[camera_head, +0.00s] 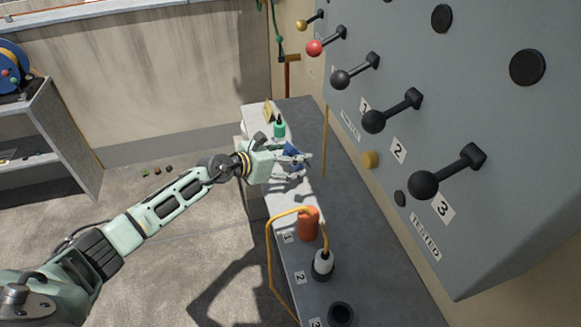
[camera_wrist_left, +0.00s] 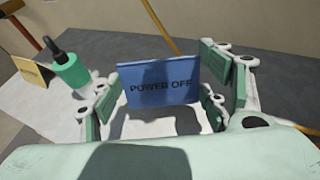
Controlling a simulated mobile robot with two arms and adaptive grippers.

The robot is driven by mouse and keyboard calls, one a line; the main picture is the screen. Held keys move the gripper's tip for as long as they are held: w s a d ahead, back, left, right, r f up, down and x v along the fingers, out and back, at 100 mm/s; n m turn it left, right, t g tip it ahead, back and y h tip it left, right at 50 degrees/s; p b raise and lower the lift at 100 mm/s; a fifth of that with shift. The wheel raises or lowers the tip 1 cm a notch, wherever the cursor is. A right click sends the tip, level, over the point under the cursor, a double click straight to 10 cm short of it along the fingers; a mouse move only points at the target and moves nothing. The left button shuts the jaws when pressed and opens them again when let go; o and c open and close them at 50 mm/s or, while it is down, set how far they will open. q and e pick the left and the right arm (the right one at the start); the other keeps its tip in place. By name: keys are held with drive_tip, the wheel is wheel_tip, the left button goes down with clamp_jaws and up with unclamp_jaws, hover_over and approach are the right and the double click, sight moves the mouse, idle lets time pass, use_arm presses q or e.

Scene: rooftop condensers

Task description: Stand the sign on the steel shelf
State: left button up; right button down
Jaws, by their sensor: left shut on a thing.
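The sign is a blue plate reading POWER OFF (camera_wrist_left: 158,82), upright and facing the camera in the left wrist view. My left gripper (camera_head: 298,166) is shut on it, with finger pads at its left and right edges. In the head view, the blue sign (camera_head: 291,153) is partly hidden by the fingers. The gripper is over the far part of a long grey ledge (camera_head: 365,245) below the lever panel. I cannot tell whether the sign touches the ledge. A grey metal shelf unit (camera_head: 62,125) stands at the left. My right gripper is not in view.
Nearer are an orange cylinder (camera_head: 308,223), a yellow rail (camera_head: 269,258) and a white-and-black item (camera_head: 322,264). Black levers (camera_head: 423,185) jut from the panel. The ledge's right side is clear.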

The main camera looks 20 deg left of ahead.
sight(291, 165)
use_arm(q)
wheel_tip(291, 165, down, 3)
drive_tip(key=shift+d+f+b, duration=0.1)
drive_tip(key=shift+f+b, duration=0.2)
drive_tip(key=shift+s+f, duration=0.1)
drive_tip(key=o, duration=1)
drive_tip(key=shift+o, duration=0.2)
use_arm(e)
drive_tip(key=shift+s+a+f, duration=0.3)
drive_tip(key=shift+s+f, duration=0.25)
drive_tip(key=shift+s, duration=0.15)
